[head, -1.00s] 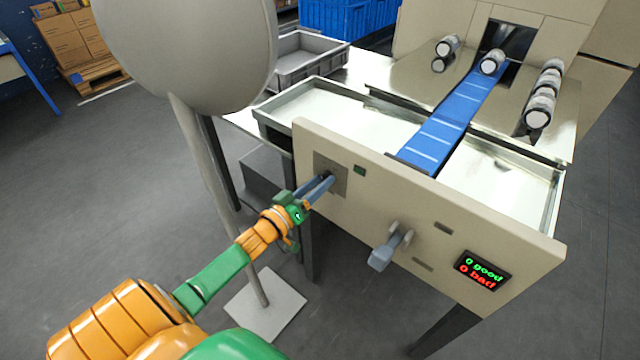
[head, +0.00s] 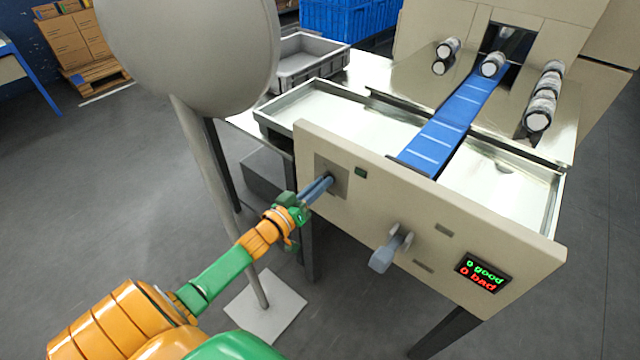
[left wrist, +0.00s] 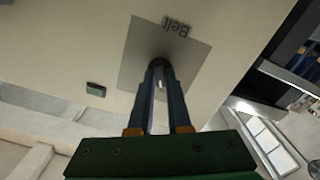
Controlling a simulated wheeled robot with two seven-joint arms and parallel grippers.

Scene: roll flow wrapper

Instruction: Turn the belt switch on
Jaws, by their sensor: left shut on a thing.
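The belt switch sits on a grey square plate (head: 338,178) at the left end of the beige front panel. In the left wrist view the plate (left wrist: 138,75) carries the label "Belt" (left wrist: 177,27). My left gripper (head: 326,183) reaches the plate, and its fingers, also in the left wrist view (left wrist: 160,70), are closed together on the switch knob (left wrist: 160,84), which is mostly hidden between them. A small dark green indicator (head: 361,171) is right of the plate and looks unlit. My right gripper is not in view.
A grey lever (head: 388,252) juts from the panel's middle. A display (head: 482,272) reads "0 good, 0 bad". The blue belt (head: 442,125) runs behind the panel, with several rolls (head: 538,120) at the far end. A pole stand (head: 215,190) stands left.

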